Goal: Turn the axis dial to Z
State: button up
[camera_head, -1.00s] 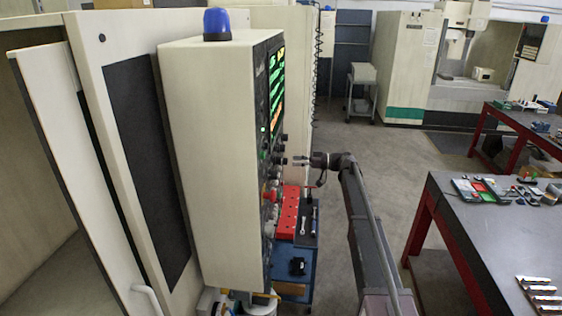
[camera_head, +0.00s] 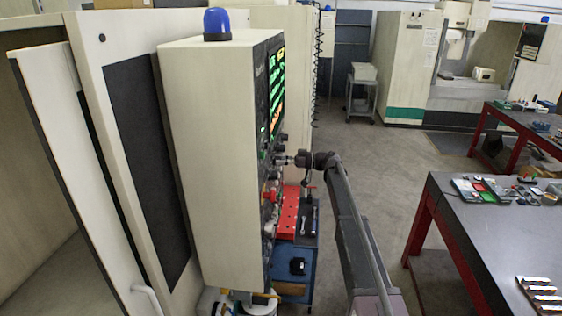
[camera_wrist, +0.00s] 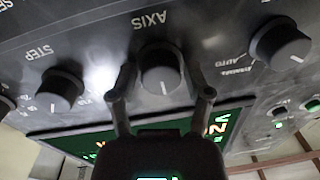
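The axis dial (camera_wrist: 158,70) is a dark round knob with a white pointer line, under the upside-down word AXIS in the wrist view. Its line points down in that picture; position letters around it cannot be read. My gripper (camera_wrist: 161,82) is open, one finger on each side of the dial with the dial between the tips. Whether the fingers touch it is unclear. In the camera_head view my gripper (camera_head: 287,160) is at the control panel's face, and the dial there is too small to make out.
The STEP knob (camera_wrist: 59,90) and a mode knob with AUTO (camera_wrist: 279,44) flank the dial. The lit screen (camera_wrist: 217,128) lies close by my fingers.

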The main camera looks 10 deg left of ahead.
jog(key=c, duration=0.6)
jog(key=shift+o, duration=0.2)
jog(key=shift+m, duration=0.5)
jog(key=m, duration=0.3)
jog(key=shift+b, duration=0.3)
jog(key=shift+m+y, duration=0.3)
jog(key=shift+m, duration=2.3)
jog(key=o, duration=1.1)
jog(key=shift+o, duration=0.2)
jog(key=shift+f, duration=0.1)
